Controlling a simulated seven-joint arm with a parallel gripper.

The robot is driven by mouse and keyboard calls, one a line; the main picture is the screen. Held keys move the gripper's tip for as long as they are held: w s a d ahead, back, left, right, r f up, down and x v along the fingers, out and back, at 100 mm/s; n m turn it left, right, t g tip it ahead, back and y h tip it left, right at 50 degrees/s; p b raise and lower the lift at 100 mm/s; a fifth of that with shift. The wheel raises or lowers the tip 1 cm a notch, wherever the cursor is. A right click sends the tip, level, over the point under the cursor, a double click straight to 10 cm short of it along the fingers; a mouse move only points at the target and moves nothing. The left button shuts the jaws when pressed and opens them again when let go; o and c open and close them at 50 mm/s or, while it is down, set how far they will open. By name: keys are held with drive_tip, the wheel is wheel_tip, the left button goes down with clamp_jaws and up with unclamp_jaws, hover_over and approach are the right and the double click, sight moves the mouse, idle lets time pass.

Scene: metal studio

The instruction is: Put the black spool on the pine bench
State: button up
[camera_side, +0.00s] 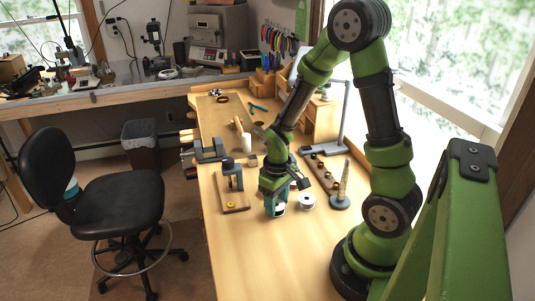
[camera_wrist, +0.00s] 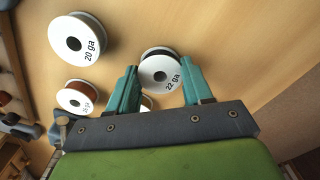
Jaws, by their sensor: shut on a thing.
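The black spool (camera_wrist: 163,68), with white flanges, a "22 ga" label and dark winding, sits between the teal fingertips of my gripper (camera_wrist: 160,66) in the wrist view. The fingers are shut on it from both sides. In the side view, my gripper (camera_side: 277,207) points down low over the front part of the pine bench (camera_side: 262,270). A white flange shows at its fingertips; the rest of the spool is hidden there. I cannot tell whether the spool touches the bench top.
A "20 ga" spool (camera_wrist: 77,40) and a brown-wound spool (camera_wrist: 84,97) are left of my gripper in the wrist view. A small press (camera_side: 233,185) stands left, and a ring mandrel (camera_side: 342,185) right, in the side view. The bench front is clear.

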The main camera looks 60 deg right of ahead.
drive_tip(key=shift+f, duration=0.15)
drive_tip(key=o, duration=1)
wheel_tip(320, 180, up, 12)
drive_tip(key=s+a+r+t, duration=0.1)
drive_tip(key=a+r+t, duration=0.1)
drive_tip(key=a+r, duration=0.1)
drive_tip(key=s+a+r+m+t+y, duration=0.1)
drive_tip(key=a+r+t, duration=0.1)
drive_tip(key=a+r, duration=0.2)
drive_tip(key=s+a+r+m+t+y, duration=0.1)
drive_tip(key=a+r+t, duration=0.2)
drive_tip(key=a+r, duration=0.1)
drive_tip(key=shift+s+a+r, duration=0.2)
drive_tip(key=shift+s+r, duration=0.05)
drive_tip(key=shift+r, duration=0.15)
